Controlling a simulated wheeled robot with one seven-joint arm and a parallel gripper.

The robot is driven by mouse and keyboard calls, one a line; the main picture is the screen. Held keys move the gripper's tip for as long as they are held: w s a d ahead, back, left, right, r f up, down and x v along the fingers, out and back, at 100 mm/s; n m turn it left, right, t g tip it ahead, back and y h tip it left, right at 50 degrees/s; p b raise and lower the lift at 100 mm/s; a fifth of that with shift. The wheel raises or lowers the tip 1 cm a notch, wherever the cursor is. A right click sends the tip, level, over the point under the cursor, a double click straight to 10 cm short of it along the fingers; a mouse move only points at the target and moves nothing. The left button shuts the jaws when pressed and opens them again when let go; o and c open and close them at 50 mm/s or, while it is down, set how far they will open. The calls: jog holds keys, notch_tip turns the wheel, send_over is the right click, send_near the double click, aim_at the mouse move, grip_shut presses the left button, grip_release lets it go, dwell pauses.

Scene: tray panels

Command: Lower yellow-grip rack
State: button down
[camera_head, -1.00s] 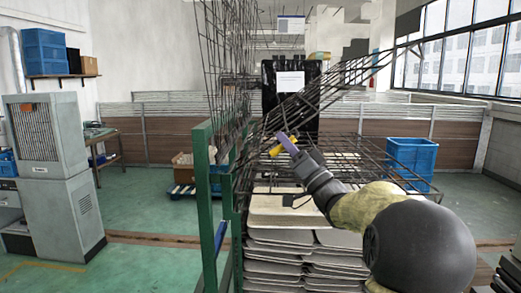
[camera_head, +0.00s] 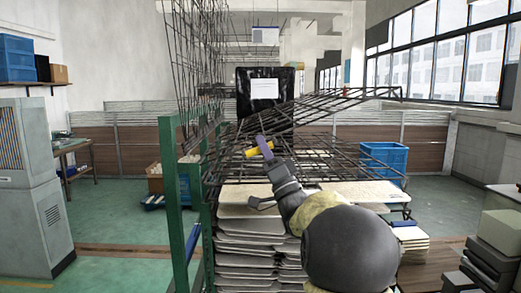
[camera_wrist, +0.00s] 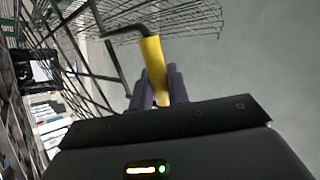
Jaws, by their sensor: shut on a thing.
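The yellow grip (camera_head: 257,150) is a short bar at the near left edge of a dark wire rack (camera_head: 335,103). The rack slopes up to the right, with its far right end raised. A level wire shelf lies below it. My gripper (camera_head: 264,146) is shut on the yellow grip. In the wrist view, the yellow grip (camera_wrist: 153,62) stands between my purple fingers (camera_wrist: 158,92), and a bent dark rod joins its top end. Part of the wire rack (camera_wrist: 175,18) shows above. My wrist hides part of the shelf.
A green post frame (camera_head: 175,190) with an upright wire panel (camera_head: 193,65) stands at the left. Stacked trays (camera_head: 245,235) fill the space below the shelf. A blue crate (camera_head: 382,160) stands behind right. Grey boxes (camera_head: 497,235) are at the right.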

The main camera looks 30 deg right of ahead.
jog(key=c, duration=1.4)
grip_release()
jog(key=shift+w, duration=0.1)
jog(key=o, duration=0.5)
jog(key=b+v, duration=0.3)
jog(key=v, duration=0.7)
jog(key=shift+w+d+f+b, duration=0.2)
jog(key=shift+w+f+b, duration=0.1)
jog(key=shift+f, duration=0.1)
jog(key=v, duration=0.2)
jog(key=b+v, duration=0.1)
jog(key=v, duration=0.3)
jog(key=shift+s+r+b, duration=0.15)
jog(key=shift+s+b, duration=0.2)
jog(key=shift+s, duration=0.1)
jog(key=c, duration=0.5)
jog(key=shift+s+f, duration=0.3)
jog(key=shift+f, duration=0.05)
